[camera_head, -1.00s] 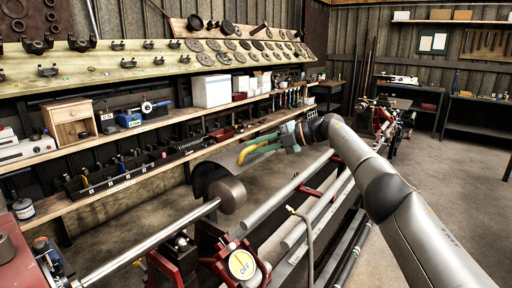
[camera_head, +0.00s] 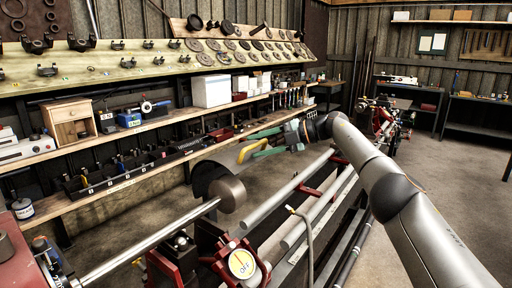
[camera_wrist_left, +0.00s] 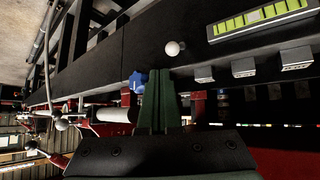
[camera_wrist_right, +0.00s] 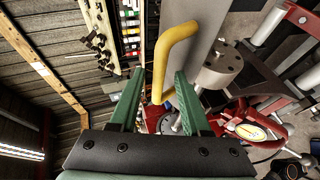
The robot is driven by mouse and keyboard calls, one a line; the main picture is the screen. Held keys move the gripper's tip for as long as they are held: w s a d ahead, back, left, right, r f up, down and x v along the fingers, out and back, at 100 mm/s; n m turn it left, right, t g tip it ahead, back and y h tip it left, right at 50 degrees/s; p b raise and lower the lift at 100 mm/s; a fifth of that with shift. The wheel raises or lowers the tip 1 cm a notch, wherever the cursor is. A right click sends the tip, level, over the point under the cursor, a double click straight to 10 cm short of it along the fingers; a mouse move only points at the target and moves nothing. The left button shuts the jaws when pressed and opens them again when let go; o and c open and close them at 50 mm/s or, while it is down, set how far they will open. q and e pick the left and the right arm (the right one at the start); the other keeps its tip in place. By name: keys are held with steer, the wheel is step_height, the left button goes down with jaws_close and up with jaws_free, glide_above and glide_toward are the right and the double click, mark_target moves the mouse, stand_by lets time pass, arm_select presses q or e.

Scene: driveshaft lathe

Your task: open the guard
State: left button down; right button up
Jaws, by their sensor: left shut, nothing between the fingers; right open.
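The guard (camera_head: 226,157) is a curved grey cover over the round metal disc (camera_head: 231,194) at the end of the long shaft. Its bent yellow handle (camera_head: 246,152) stands on the upper right side. My right gripper (camera_head: 246,148) is open at the handle, with its green fingers on either side of it. The right wrist view shows the yellow handle (camera_wrist_right: 168,58) between and beyond the open fingertips (camera_wrist_right: 158,78). I cannot tell if a finger touches it. My left gripper (camera_wrist_left: 158,75) is shut and empty beside a dark machine frame, out of the head view.
Long grey bars (camera_head: 290,195) run to the right of the guard. A wooden shelf (camera_head: 110,187) with tools and boxes lies behind. Open floor (camera_head: 455,190) is at the right.

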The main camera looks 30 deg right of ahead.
steer(key=b+v, duration=0.1)
steer(key=v, duration=1)
steer(key=shift+d, duration=0.2)
steer(key=shift+s+r, duration=0.1)
steer(key=shift+s, duration=0.05)
